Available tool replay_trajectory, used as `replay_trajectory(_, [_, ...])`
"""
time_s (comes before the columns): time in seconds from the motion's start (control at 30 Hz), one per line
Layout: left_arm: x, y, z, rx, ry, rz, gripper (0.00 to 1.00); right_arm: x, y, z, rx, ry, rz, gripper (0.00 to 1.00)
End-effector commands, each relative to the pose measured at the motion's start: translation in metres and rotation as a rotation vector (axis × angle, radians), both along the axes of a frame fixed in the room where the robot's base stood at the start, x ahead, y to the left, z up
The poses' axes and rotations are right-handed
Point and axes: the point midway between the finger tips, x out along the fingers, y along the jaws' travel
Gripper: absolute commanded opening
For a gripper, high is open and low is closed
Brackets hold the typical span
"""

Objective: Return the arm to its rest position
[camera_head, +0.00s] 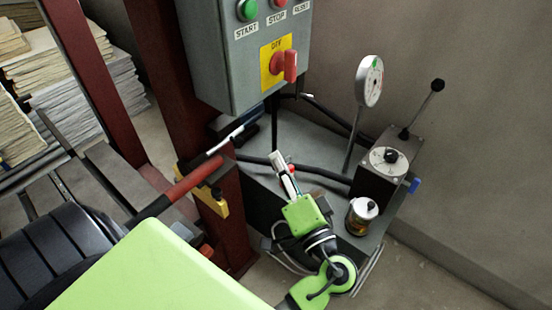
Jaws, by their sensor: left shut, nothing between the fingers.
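My left gripper (278,164) is at the centre of the head view, on a green and black arm that comes up from the bottom edge. Its pale fingers are shut, with nothing between them, and point up and slightly left. It is in front of the grey machine base, below the control box (225,65), and appears clear of the box. My right gripper is not in view.
The box has green and red buttons and a red switch (284,66). Dark red posts (165,70) and a red-handled lever (185,185) are left of the gripper. A gauge (370,80), a lever unit (385,175) and a small can (361,216) stand right.

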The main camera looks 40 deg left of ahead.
Motion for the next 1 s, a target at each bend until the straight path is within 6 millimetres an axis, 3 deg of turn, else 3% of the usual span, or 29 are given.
replay_trajectory(0.43, [0.001,0.0,-0.002,-0.001,0.006,-0.003,0.0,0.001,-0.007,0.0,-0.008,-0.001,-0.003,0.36])
replay_trajectory(0.57, [0.015,-0.006,-0.032,-0.016,0.079,-0.055,0.0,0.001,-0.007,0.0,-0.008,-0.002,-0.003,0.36])
replay_trajectory(0.67, [0.032,-0.016,-0.087,-0.052,0.203,-0.139,0.0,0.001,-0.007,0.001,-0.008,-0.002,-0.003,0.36])
replay_trajectory(0.8, [0.042,-0.033,-0.192,-0.146,0.419,-0.274,0.0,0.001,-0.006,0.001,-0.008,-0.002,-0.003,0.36])
replay_trajectory(0.9, [0.033,-0.043,-0.268,-0.234,0.562,-0.354,0.0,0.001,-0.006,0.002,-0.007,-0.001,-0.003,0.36])
replay_trajectory(1.0, [0.011,-0.052,-0.342,-0.339,0.695,-0.417,0.0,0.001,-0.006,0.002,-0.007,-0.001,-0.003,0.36])
